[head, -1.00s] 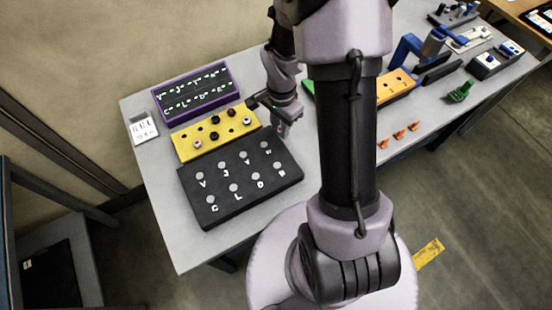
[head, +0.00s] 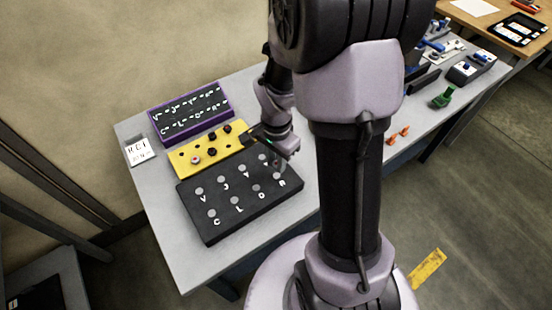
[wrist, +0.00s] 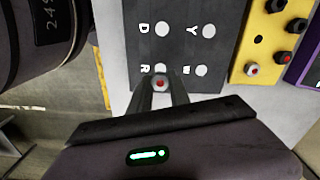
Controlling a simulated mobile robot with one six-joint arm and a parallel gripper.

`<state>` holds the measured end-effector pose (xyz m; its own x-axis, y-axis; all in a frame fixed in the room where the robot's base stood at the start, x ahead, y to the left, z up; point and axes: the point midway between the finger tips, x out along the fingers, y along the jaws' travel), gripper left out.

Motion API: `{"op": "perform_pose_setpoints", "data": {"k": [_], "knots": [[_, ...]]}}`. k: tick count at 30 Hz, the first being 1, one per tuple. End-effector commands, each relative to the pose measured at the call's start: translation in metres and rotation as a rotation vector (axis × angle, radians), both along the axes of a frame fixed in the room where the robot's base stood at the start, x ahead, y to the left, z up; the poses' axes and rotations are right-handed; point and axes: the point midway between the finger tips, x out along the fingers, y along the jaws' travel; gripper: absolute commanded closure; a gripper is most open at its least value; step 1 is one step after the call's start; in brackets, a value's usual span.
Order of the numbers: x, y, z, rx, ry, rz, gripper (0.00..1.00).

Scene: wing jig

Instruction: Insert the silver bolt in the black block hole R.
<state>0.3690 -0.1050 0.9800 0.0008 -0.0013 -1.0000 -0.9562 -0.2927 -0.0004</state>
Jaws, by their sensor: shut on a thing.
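My gripper (wrist: 160,92) is shut on the silver bolt (wrist: 160,83), whose red-centred head shows between the fingertips in the wrist view. The black block (wrist: 182,50) lies beneath, with white-lettered labels and pale round spots. In the head view my gripper (head: 279,160) is at the right end of the black block (head: 225,222), and the bolt is hard to make out.
The yellow block (head: 184,166) with black bolts and another silver bolt (head: 195,160) stands behind the black block. Orange pieces (head: 398,135) lie right of my arm.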

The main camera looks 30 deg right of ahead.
Motion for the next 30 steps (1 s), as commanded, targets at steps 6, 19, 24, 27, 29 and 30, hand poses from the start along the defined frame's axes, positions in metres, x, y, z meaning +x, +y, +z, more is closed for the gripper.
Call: {"op": "perform_pose_setpoints", "data": {"k": [6,19,24,27,29,30], "knots": [[0.0,0.0,-0.022,0.0,0.0,-0.001,1.0],[0.0,0.0,-0.02,0.0,-0.001,0.0,1.0],[0.0,0.0,-0.021,0.0,0.0,0.0,1.0],[0.0,0.0,-0.024,0.0,0.0,-0.001,1.0],[0.0,0.0,-0.028,0.0,0.0,-0.001,1.0],[0.0,0.0,-0.03,0.0,0.0,-0.001,1.0]]}}
